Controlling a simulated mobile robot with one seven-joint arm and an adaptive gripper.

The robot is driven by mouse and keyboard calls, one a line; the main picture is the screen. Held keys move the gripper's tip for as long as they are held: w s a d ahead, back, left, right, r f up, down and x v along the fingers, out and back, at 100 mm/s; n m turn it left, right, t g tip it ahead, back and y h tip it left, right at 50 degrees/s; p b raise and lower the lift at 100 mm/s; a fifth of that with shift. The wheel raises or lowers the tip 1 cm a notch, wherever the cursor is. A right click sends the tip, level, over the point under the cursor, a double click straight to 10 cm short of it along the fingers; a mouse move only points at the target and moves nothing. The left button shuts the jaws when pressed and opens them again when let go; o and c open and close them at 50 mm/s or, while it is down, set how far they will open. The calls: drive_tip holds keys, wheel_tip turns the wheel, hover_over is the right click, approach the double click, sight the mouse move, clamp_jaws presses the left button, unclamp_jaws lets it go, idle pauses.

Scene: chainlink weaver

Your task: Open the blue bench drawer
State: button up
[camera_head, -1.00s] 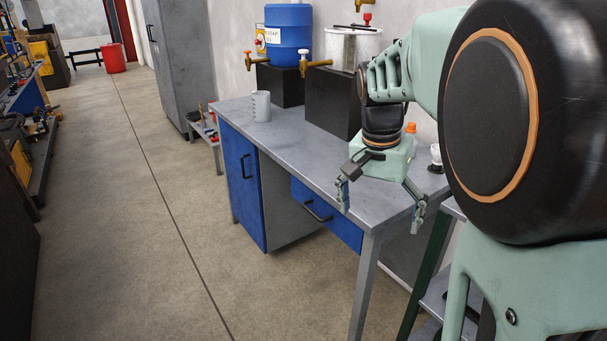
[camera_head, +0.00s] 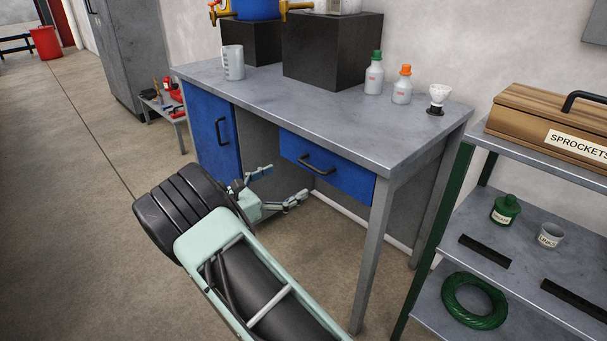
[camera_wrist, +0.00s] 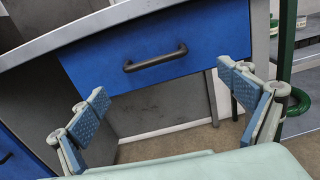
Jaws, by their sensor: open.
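The blue bench drawer (camera_head: 345,178) sits under the right part of the grey bench top and looks shut. Its dark bar handle (camera_head: 317,165) runs across the front. In the wrist view the drawer front (camera_wrist: 205,38) fills the upper middle, with the handle (camera_wrist: 155,59) beyond and above my fingertips. My gripper (camera_head: 286,184) is open and empty, in front of the bench and below the drawer. In the wrist view my gripper (camera_wrist: 165,92) has its two blue-padded fingers wide apart, one on each side of the handle's line, not touching it.
A blue cupboard door (camera_head: 212,135) with its own handle is on the bench's left. The bench top (camera_head: 300,112) holds a beaker (camera_head: 233,63), black blocks and small bottles. A metal shelf (camera_head: 480,225) stands close on the right. Floor lies open at left.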

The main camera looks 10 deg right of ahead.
sight(311, 168)
drive_tip(key=shift+n, duration=0.3)
drive_tip(key=b+x, duration=0.1)
drive_tip(key=x, duration=0.4)
drive_tip(key=b+x, duration=0.1)
drive_tip(key=x, duration=0.4)
drive_tip(key=shift+w+f, duration=0.1)
drive_tip(key=shift+w, duration=0.4)
drive_tip(key=shift+a, duration=0.1)
drive_tip(key=shift+c, duration=0.3)
drive_tip(key=c, duration=1.3)
drive_tip(key=p+v, duration=0.1)
drive_tip(key=v, duration=0.9)
drive_tip(key=p+v, duration=0.2)
drive_tip(key=v, duration=0.8)
drive_tip(key=p+v, duration=0.1)
drive_tip(key=v, duration=0.9)
drive_tip(key=shift+s+f+p, duration=0.35)
drive_tip(key=shift+s+f, duration=0.05)
drive_tip(key=shift+s, duration=0.05)
drive_tip(key=o, duration=1.4)
drive_tip(key=shift+c, duration=0.2)
